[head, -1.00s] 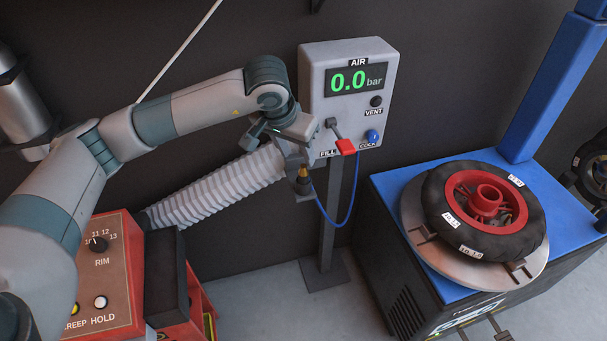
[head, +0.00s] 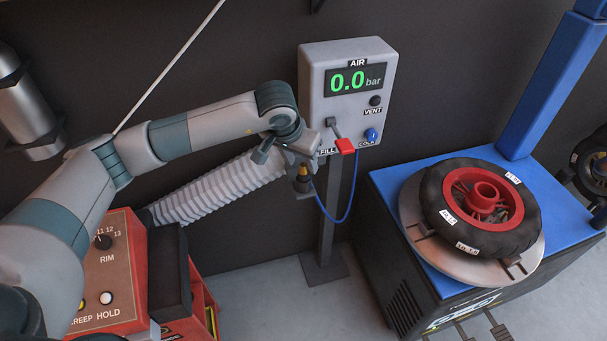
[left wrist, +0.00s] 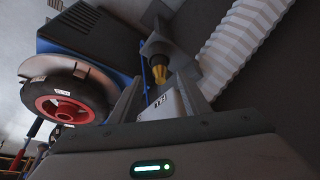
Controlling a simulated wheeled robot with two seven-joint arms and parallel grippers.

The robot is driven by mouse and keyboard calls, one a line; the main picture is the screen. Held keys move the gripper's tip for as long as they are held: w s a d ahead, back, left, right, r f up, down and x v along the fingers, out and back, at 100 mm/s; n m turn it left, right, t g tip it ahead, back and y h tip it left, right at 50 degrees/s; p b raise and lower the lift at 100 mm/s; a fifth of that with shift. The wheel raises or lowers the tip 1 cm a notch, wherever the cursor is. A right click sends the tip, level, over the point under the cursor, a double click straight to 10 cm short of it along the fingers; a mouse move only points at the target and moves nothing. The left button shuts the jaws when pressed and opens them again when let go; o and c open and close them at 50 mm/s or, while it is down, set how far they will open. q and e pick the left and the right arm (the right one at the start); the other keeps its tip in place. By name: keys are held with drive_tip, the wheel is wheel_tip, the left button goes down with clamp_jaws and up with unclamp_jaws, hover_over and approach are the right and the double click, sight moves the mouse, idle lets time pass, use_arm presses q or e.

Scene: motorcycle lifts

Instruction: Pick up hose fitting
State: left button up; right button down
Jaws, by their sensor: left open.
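The hose fitting (head: 303,171) is a small brass-coloured piece standing in a dark holder on the post under the air panel, with a blue hose beside it. It also shows in the left wrist view (left wrist: 159,70), just beyond the fingertips. My left gripper (head: 296,156) is at the panel's lower left corner, right above the fitting. In the left wrist view its two fingers (left wrist: 160,90) are apart, with nothing held between them. The arm's wrist partly hides the finger area in the head view. My right gripper is not in view.
A ribbed grey duct (head: 215,190) runs behind my left arm. A wheel (head: 480,210) lies on the blue machine at right.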

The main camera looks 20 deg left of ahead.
sight(303, 166)
use_arm(q)
drive_tip(key=p+x, duration=0.1)
drive_tip(key=x, duration=0.2)
drive_tip(key=shift+p, duration=0.3)
drive_tip(key=shift+w+f, duration=0.15)
drive_tip(key=shift+f, duration=0.35)
clamp_jaws()
